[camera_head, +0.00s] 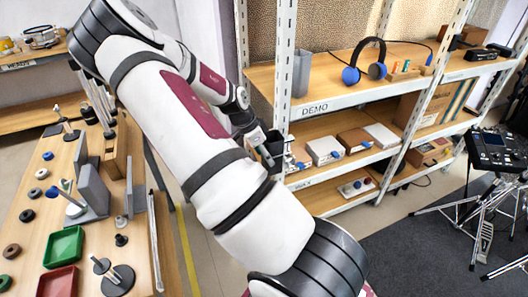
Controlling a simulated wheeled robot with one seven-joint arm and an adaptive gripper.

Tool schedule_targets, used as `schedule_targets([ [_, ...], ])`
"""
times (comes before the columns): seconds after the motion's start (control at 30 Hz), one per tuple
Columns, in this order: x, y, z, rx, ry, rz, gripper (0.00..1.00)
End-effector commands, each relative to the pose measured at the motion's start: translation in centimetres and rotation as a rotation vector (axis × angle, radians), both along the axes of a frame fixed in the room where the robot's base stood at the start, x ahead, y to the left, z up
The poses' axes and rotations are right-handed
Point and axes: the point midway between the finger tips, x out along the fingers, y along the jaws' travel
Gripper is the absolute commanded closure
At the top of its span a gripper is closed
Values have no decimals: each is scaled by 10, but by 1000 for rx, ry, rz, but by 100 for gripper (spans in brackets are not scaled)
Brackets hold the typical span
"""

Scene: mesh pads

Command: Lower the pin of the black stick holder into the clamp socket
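My gripper (258,138) is at the far end of my arm, beside the front post of the metal shelf. It is small and partly hidden by my own arm, so its fingers cannot be made out. A dark, box-like thing (272,150) that may be the black stick holder is right at the gripper; whether it is gripped cannot be seen. Its pin does not show. A small pale and metallic thing (291,163) is just right of it at the middle shelf's edge; I cannot tell whether it is the clamp socket.
The shelf's middle board (340,170) bears several small boxes; headphones (366,62) stand above. A wooden table (20,215) at left holds a green tray (64,247), a red tray (58,282) and several discs and pegs. Drum hardware (490,200) stands at right. Floor between is clear.

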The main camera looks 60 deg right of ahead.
Motion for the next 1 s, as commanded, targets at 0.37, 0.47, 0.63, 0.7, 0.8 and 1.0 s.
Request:
schedule_targets([
  [0.37, 1, 0, -22, 0, 0, 0, 83],
  [0.47, 1, 0, -27, 0, 0, 0, 83],
  [0.63, 0, 0, -36, 0, 0, -1, 83],
  [0.7, 0, 0, -40, 0, 0, -1, 83],
  [0.8, 0, 0, -45, 0, 0, -1, 83],
  [1.0, 0, 0, -56, 0, 0, -1, 83],
])
